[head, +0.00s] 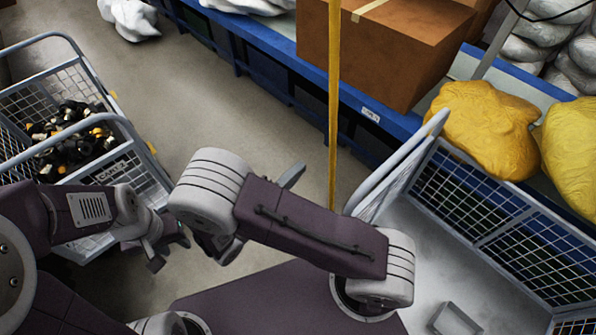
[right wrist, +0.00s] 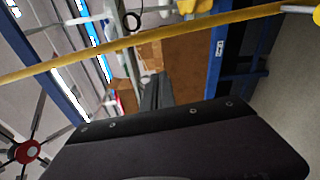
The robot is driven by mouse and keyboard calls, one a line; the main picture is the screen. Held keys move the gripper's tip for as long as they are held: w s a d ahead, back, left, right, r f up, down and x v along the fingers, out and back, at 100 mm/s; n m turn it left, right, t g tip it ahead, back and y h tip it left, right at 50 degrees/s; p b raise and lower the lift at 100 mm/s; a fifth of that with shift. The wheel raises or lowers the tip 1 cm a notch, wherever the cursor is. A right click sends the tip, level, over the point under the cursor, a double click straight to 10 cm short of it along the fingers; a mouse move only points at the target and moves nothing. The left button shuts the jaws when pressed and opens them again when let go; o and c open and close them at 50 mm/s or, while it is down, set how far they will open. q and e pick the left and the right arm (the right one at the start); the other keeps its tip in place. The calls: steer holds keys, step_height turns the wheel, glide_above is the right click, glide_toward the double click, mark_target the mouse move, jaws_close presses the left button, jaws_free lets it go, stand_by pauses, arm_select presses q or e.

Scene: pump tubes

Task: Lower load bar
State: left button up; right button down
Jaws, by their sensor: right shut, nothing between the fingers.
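A long yellow bar (head: 334,100) stands upright in the head view, in front of the blue bench. Its lower end is hidden behind my right arm. A yellow bar (right wrist: 140,39) also crosses the upper part of the right wrist view. My right gripper (head: 291,176) is mostly hidden behind my forearm, with a grey tip showing left of the bar. In the right wrist view its grey fingers (right wrist: 155,90) are shut and empty, below the bar and apart from it in the picture. My left gripper (head: 156,248) is near the left cage; its finger opening is unclear.
A wire cage (head: 60,72) with black and yellow parts stands left. A grey mesh-sided cart (head: 515,225) stands right. A blue bench (head: 275,45) holds a cardboard box (head: 385,50); yellow sacks (head: 485,125) lie beside it. Bare floor (head: 200,100) lies between cage and bench.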

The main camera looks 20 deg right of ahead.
steer(key=d+p, duration=0.2)
steer(key=d, duration=0.4)
steer(key=shift+s+d+r+p, duration=0.15)
steer(key=shift+s+d+p, duration=0.05)
steer(key=shift+d+p, duration=0.1)
